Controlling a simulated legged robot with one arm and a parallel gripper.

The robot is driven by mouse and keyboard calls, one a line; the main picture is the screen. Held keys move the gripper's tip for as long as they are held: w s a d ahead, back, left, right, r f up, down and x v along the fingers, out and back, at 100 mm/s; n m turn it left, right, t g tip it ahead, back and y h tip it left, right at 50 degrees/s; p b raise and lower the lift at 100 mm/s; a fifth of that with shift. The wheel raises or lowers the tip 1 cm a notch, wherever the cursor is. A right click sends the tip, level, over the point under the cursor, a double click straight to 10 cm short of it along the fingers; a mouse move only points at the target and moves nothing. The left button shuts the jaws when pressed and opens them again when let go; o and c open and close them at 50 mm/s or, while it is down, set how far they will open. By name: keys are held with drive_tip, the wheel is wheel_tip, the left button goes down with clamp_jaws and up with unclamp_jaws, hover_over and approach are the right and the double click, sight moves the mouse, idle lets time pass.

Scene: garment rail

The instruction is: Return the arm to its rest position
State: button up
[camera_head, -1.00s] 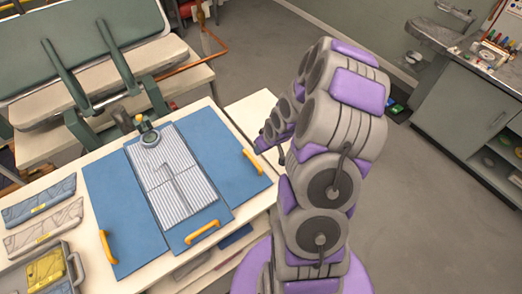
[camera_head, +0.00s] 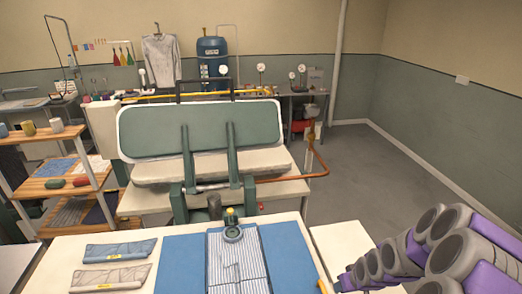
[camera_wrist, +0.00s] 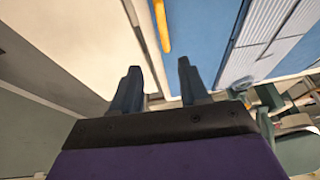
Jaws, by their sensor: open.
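My arm, grey and purple, shows at the lower right of the head view, folded beside the table. In the wrist view my gripper (camera_wrist: 158,82) has its two dark blue fingers apart with nothing between them. Beyond the fingers are a pale surface and the edge of a blue board (camera_wrist: 200,30) with a yellow handle (camera_wrist: 162,25). In the head view my gripper's fingertips cannot be made out clearly.
A white table (camera_head: 50,265) holds the blue board (camera_head: 180,262), a striped cloth (camera_head: 238,262) and two folded fabric pieces (camera_head: 120,249). A green-topped press (camera_head: 200,128) stands behind it. Shelves (camera_head: 62,185) stand at the left. Grey floor (camera_head: 365,180) is open at the right.

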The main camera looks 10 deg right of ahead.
drive_tip(key=s+a+r+g+b, duration=0.2)
drive_tip(key=s+a+r+b, duration=0.15)
drive_tip(key=s+a, duration=0.2)
drive_tip(key=s+a+r+g+b, duration=0.25)
drive_tip(key=s+a+b, duration=0.2)
drive_tip(key=a, duration=0.25)
drive_tip(key=s+a+r+g+b, duration=0.1)
drive_tip(key=s+a, duration=0.3)
drive_tip(key=s, duration=0.4)
drive_tip(key=s+a+r+b, duration=0.2)
drive_tip(key=s+a+b, duration=0.2)
drive_tip(key=s, duration=0.5)
drive_tip(key=shift+s+a+g, duration=0.2)
drive_tip(key=shift+a+g, duration=0.15)
drive_tip(key=shift+a, duration=0.2)
drive_tip(key=shift+r, duration=0.1)
